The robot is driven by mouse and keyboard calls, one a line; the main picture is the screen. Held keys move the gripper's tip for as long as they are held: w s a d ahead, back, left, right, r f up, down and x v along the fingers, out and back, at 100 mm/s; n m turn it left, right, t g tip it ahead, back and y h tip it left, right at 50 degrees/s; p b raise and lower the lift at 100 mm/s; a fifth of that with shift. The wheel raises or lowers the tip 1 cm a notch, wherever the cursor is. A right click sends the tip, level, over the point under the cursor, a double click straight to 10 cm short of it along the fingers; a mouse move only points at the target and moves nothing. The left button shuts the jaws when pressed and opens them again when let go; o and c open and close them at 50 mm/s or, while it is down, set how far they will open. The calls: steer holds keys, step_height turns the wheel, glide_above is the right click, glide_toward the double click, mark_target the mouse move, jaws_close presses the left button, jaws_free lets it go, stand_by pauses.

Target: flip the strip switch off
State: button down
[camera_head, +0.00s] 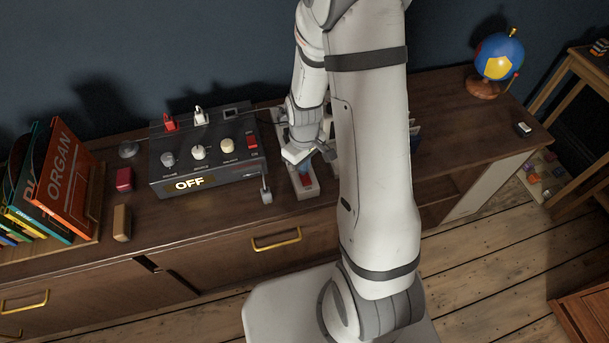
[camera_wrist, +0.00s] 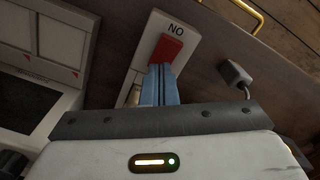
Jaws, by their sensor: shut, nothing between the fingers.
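A pale power strip (camera_head: 307,192) lies on the brown cabinet top, partly hidden by my arm. Its red switch (camera_head: 307,181) is at the near end. In the wrist view the red switch (camera_wrist: 172,49) sits on the strip's pale face (camera_wrist: 152,27), beside a label that appears as "NO" in this view. My gripper (camera_wrist: 162,68) is shut and empty. Its blue fingertips are right at the lower edge of the switch and overlap it; I cannot tell whether they press it. The switch's tilt is not clear.
A dark control box (camera_head: 205,155) showing "OFF" stands just left of the strip. A small grey piece on a cable (camera_wrist: 235,75) is beside the strip. Leaning books (camera_head: 60,180) stand far left; a globe (camera_head: 497,57) stands far right. The cabinet top before the globe is mostly clear.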

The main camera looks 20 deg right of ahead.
step_height(320, 180, up, 6)
steer(key=p, duration=0.3)
steer(key=shift+p, duration=0.35)
stand_by(0.4)
steer(key=s+r+m+t, duration=0.1)
steer(key=s+r+m, duration=0.2)
steer(key=s+r, duration=0.4)
steer(key=s+r+m+t, duration=0.1)
steer(key=s+r+m, duration=0.2)
steer(key=s+r, duration=0.4)
step_height(320, 180, up, 9)
steer(key=shift+f+t, duration=0.15)
steer(key=shift+t, duration=0.25)
